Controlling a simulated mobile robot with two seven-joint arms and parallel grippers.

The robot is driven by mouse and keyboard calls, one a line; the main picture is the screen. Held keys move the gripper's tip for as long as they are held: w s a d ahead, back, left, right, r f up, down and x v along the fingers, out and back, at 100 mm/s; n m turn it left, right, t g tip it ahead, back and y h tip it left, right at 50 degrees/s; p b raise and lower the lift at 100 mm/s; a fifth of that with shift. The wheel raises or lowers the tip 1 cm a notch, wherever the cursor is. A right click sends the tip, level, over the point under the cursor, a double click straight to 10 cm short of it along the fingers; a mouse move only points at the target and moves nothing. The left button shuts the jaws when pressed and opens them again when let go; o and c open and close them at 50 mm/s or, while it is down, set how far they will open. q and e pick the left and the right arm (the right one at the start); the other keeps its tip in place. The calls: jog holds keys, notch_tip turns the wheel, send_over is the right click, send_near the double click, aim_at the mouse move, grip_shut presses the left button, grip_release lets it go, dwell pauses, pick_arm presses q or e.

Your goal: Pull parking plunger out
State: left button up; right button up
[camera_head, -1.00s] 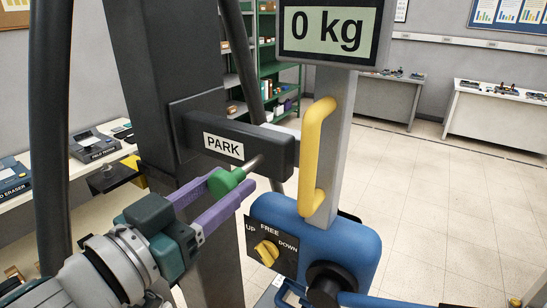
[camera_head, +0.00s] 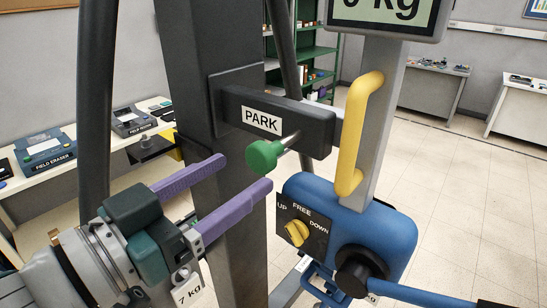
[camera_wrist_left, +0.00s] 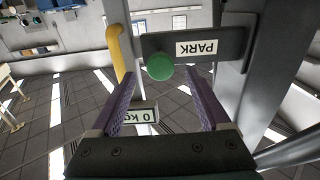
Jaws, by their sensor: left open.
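The parking plunger is a green knob (camera_head: 264,157) on a short metal rod, which sticks out of the black block marked PARK (camera_head: 262,121). A length of rod shows between knob and block. My left gripper (camera_head: 245,174) is open and empty in the head view, its two purple fingers just short of the knob on its left and lower side. In the left wrist view, the knob (camera_wrist_left: 160,67) lies beyond and between the open fingertips (camera_wrist_left: 160,74), with no contact visible. My right gripper is not in view.
A yellow handle (camera_head: 357,135) and a blue housing (camera_head: 350,222) with a yellow UP/FREE/DOWN knob (camera_head: 297,232) stand right of the plunger. A dark post (camera_head: 190,60) is behind. A 7 kg tag (camera_head: 187,289) hangs below the gripper. Open floor (camera_head: 465,185) lies right.

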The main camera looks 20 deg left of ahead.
pick_arm(q)
jog(key=b+v, duration=0.1)
jog(key=v, duration=0.3)
jog(key=shift+s+a, duration=0.1)
jog(key=shift+s, duration=0.15)
